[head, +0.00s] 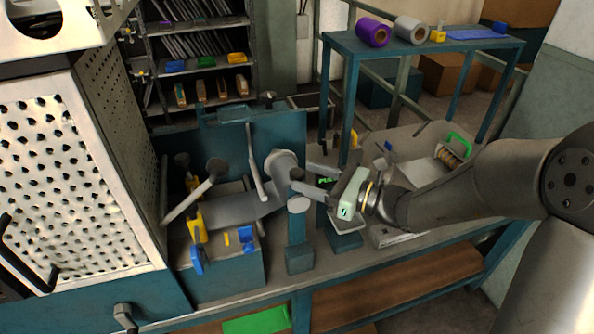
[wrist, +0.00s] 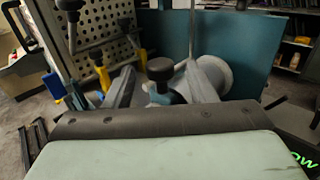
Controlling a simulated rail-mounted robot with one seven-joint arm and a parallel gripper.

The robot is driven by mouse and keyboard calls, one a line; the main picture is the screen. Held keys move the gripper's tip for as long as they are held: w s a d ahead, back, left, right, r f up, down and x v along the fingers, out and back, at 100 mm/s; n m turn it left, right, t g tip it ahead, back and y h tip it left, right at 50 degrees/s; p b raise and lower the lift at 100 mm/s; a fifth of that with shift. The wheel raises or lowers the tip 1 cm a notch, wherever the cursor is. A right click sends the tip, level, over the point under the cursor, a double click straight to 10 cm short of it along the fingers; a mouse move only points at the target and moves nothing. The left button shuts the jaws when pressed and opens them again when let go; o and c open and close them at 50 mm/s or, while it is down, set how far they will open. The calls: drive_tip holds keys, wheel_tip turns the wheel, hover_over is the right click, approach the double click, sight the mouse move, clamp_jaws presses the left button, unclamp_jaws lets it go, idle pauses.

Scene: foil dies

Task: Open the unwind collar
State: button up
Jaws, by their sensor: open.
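My gripper (head: 303,180) reaches in from the right, in front of the blue machine. Its two grey fingers are apart; in the wrist view my gripper (wrist: 163,84) has a black knob (wrist: 160,69) on a blue part showing between them. I cannot tell whether either finger touches it. A pale round roll or flange (head: 280,161) is just beyond the fingertips and also shows in the wrist view (wrist: 216,72). A grey disc (head: 298,203) tops a blue post below the fingers. I cannot tell for sure which part is the unwind collar.
A perforated metal guard (head: 50,180) stands at left. Levers with dark knobs (head: 217,166) and yellow and blue handles (head: 196,228) crowd the machine. A green-lettered display (head: 328,181) is close by the gripper. A side table (head: 430,42) holds purple and grey rolls.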

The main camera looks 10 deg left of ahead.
sight(304, 177)
drive_tip(key=shift+x, duration=1.8)
clamp_jaws()
drive_tip(key=shift+s+d, duration=0.1)
drive_tip(key=shift+s, duration=0.05)
